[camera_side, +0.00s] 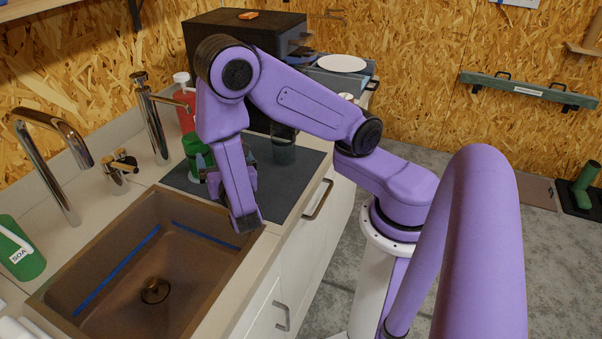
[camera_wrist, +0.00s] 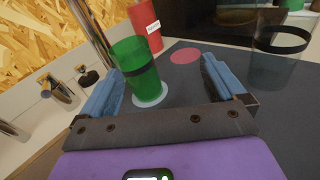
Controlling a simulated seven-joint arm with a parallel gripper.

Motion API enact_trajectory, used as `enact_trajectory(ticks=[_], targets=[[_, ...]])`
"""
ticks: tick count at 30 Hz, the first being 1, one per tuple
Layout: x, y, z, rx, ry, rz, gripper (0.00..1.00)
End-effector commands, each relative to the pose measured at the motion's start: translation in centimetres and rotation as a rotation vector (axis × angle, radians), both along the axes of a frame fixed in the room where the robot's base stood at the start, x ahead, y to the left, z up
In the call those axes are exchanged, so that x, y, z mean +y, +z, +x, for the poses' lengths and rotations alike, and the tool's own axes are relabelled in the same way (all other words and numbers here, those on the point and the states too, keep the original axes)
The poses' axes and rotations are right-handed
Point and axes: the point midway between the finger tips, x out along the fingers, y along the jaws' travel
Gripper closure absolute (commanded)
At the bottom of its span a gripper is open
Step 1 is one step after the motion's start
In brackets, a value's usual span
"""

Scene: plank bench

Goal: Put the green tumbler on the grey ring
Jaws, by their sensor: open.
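The green tumbler (camera_wrist: 138,72), translucent with a dark band, stands upright between my fingers' lines in the wrist view. In the side view the green tumbler (camera_side: 192,147) shows partly behind my arm. A pale grey-white round ring (camera_wrist: 157,99) lies under the tumbler's base, and the tumbler appears to stand on it. My gripper (camera_wrist: 165,82) is open, with one blue finger on each side of the tumbler and clear gaps. It holds nothing. In the side view my arm hides most of the fingers.
A flat pink-red disc (camera_wrist: 186,56) lies behind the tumbler. A clear tumbler (camera_wrist: 277,58) with a dark band stands at right. A red bottle (camera_wrist: 146,27) stands behind. The sink (camera_side: 150,245) with tall taps is in front; the dark mat (camera_side: 292,185) has bare room.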

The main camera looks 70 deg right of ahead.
Motion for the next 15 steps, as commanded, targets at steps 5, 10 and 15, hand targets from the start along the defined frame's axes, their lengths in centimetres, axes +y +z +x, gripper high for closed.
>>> enact_trajectory(ticks=[5, 10, 15], targets=[[-2.5, 2.2, -4.1, -0.010, -0.244, 0.252, 0.03], [-3.3, 2.7, -8.8, 0.021, -0.451, 0.531, 0.03], [-2.5, 2.8, -13.6, 0.085, -0.630, 0.841, 0.03]])
